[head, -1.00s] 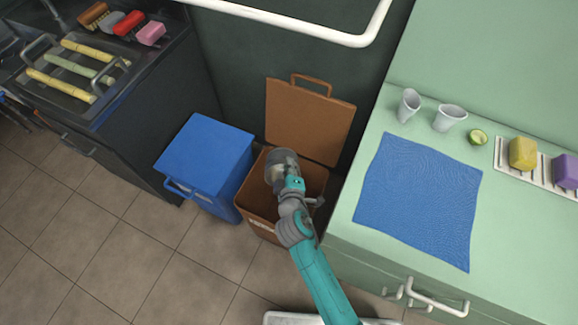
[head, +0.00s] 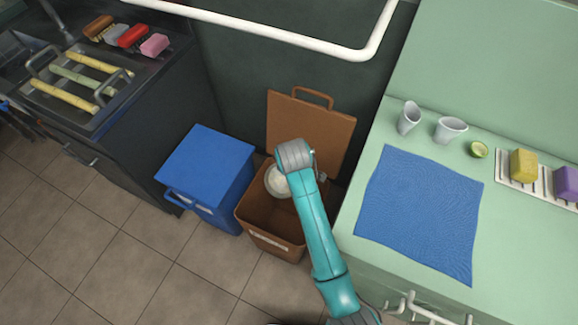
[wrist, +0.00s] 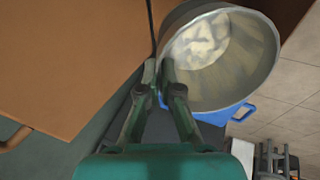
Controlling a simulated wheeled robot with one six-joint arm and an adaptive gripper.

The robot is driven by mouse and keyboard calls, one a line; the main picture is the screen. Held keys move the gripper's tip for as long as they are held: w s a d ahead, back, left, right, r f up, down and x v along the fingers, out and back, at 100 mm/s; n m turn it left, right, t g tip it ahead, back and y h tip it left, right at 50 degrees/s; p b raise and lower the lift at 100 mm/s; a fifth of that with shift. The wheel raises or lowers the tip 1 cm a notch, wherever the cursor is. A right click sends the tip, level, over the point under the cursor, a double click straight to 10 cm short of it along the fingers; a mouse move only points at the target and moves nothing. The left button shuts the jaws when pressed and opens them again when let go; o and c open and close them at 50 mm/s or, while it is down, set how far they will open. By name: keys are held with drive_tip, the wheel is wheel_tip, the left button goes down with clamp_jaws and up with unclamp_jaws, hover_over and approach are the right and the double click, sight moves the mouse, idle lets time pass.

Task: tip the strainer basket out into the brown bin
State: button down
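The strainer basket (wrist: 222,58) is a round grey metal basket. In the wrist view its wide mouth faces the camera, with a pale, uneven patch inside; I cannot tell whether that is residue or the bare bottom. My gripper (wrist: 159,70) is shut on the basket's near rim. In the head view the basket (head: 278,181) hangs tilted at the back left of the brown bin's opening, partly hidden by my arm. The brown bin (head: 270,238) stands on the floor with its lid (head: 312,122) raised at the back. My fingers are hidden in the head view.
A closed blue bin (head: 207,165) stands directly left of the brown bin. The green counter (head: 350,238) with a blue cloth (head: 420,215) is close on the right. A white rail (head: 300,42) runs behind. A dark counter (head: 150,125) stands at the left.

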drive_tip(key=shift+w+g, duration=0.6)
drive_tip(key=shift+g, duration=0.3)
drive_tip(key=shift+w+a+f+g+h, duration=0.15)
drive_tip(key=shift+w+f+g, duration=0.25)
drive_tip(key=shift+g, duration=0.65)
drive_tip(key=shift+w+f+g+h, duration=0.3)
drive_tip(key=shift+f+g, duration=0.2)
drive_tip(key=shift+g, duration=0.55)
